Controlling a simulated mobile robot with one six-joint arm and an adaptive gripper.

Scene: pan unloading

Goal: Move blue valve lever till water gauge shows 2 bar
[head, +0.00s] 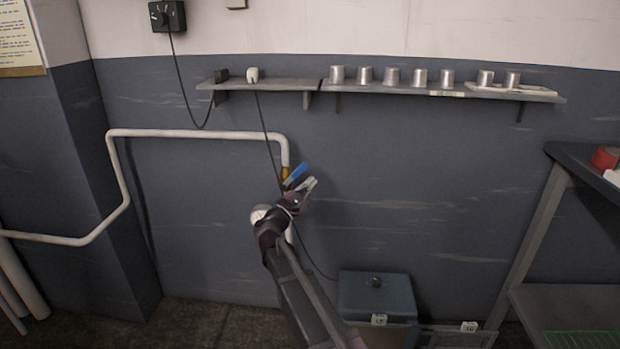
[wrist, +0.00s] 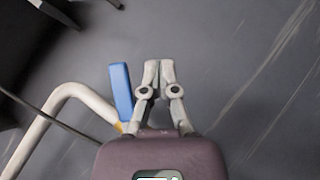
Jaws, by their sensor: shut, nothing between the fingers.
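The blue valve lever (head: 296,173) sits on a brass valve (head: 286,173) on the white wall pipe and slants up to the right in the head view. It also shows in the wrist view (wrist: 121,91), left of my fingers. My gripper (head: 312,184) is shut and empty, just right of and below the lever in the head view. In the wrist view my fingertips (wrist: 159,68) are together, with a small gap to the lever. The round white gauge (head: 260,214) is partly hidden behind my arm; its reading is too small to tell.
White pipe (head: 200,133) runs along the wall. A thin black cable (head: 264,120) hangs from the shelf (head: 270,84) past the valve. Metal cups (head: 392,76) stand on the right shelf. A grey-blue box (head: 375,294) is low down. The wall right of the valve is clear.

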